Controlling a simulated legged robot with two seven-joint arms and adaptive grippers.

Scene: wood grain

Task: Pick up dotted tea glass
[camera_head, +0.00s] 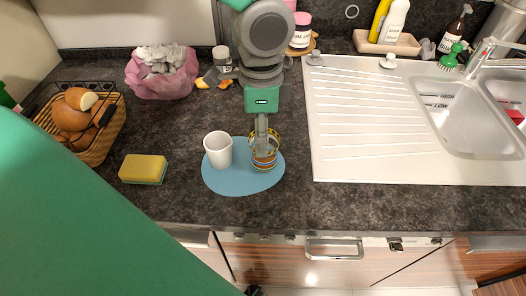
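The tea glass (268,164), with yellow and other coloured bands, stands upright on the right part of a blue oval mat (228,183). My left gripper (262,146) points down at the glass, and its fingers cover part of the rim and wall. The gripper is seen edge-on, so I cannot tell whether the fingers are closed on the glass. My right gripper is not in view.
A white cup (218,150) stands close left of the glass. A yellow sponge (143,168), a bread basket (98,140) and a pink bag (162,76) are further left. The white sink drainer (400,120) is to the right.

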